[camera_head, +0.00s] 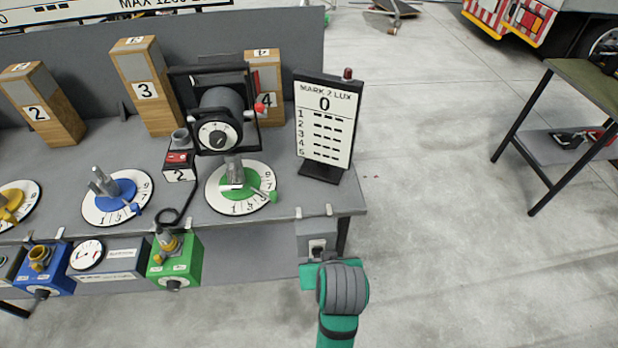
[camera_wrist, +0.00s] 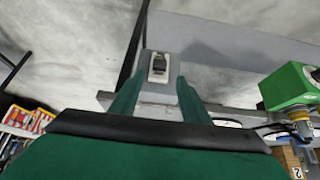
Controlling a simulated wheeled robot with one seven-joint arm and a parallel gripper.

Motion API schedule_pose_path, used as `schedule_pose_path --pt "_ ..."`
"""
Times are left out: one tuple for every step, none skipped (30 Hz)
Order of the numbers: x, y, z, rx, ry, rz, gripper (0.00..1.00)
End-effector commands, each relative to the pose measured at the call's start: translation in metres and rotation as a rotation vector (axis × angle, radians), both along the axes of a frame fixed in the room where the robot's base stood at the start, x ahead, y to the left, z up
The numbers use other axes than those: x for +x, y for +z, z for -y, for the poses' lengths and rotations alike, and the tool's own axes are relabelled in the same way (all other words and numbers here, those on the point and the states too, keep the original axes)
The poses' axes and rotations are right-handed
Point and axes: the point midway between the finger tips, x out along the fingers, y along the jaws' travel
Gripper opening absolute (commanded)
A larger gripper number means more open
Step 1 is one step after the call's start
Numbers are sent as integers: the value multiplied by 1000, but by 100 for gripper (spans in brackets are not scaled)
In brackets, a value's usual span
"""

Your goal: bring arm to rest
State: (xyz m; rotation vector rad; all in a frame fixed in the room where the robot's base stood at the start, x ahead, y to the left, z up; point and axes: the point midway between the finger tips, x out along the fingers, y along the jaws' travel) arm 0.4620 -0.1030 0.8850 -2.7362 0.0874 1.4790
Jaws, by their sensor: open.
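My arm reaches up from the bottom of the head view, with its teal gripper (camera_head: 318,262) at the bench's front right corner. The gripper is just in front of a grey switch box (camera_head: 310,228) with a dark switch (camera_head: 317,246). In the wrist view my two green fingers (camera_wrist: 159,82) stand apart with nothing held between them. The switch box (camera_wrist: 185,58) and its dark switch (camera_wrist: 158,65) show beyond the fingertips. Whether the fingers touch the box I cannot tell.
A green box (camera_head: 180,262) hangs on the front. Right of the bench is open floor; a dark-legged table (camera_head: 524,150) stands farther right.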

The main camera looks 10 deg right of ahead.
Motion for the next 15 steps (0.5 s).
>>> schedule_pose_path --pt "0 0 0 0 0 0 42" --pt "0 0 0 -1 1 0 42" --pt "0 0 0 0 1 0 42" --pt "0 0 -1 0 1 0 42" --pt "0 -1 -1 -1 1 1 42" --pt "0 -2 -1 -2 1 3 42" --pt "-1 -4 -1 -3 1 6 42" --pt "-1 -6 -1 -6 0 9 42" --pt "-2 -10 -2 -9 -2 16 42" --pt "-3 -13 -2 -13 -3 23 42" --pt "-4 -16 -2 -16 -4 31 42" --pt "-5 -21 -3 -22 -5 44 42" --pt "-6 -25 -3 -27 -6 53 42" --pt "-7 -29 -4 -31 -6 65 42" --pt "-8 -34 -6 -37 -6 81 42"
